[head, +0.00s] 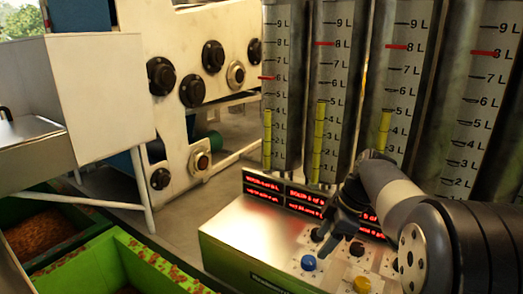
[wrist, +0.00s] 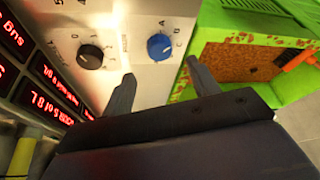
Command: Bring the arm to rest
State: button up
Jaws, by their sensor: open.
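My gripper (wrist: 157,85) is open and empty in the wrist view, its two dark fingers apart above a metal control panel (wrist: 117,20). A black knob (wrist: 90,57) and a blue knob (wrist: 159,46) on the panel lie beyond the fingertips, and I see neither held. In the head view my arm (head: 400,200) reaches in from the right over the panel (head: 240,235). The dark gripper (head: 335,228) is above the knobs there, near the blue knob (head: 308,262). A yellow knob (head: 362,284) is at the panel's front. My arm hides part of the panel and displays.
Tall graduated cylinders (head: 330,90) stand close behind the panel. Red-lettered displays (head: 283,190) sit at the panel's back. Green bins (head: 110,262) with brown contents are at lower left, and one bin (wrist: 240,30) shows in the wrist view. A white machine (head: 190,30) stands at the back.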

aim_at(309, 260)
jog(key=x, duration=0.7)
jog(key=shift+b, duration=0.3)
jog(key=shift+r+m, duration=0.1)
jog(key=shift+m, duration=0.2)
jog(key=shift+r, duration=0.1)
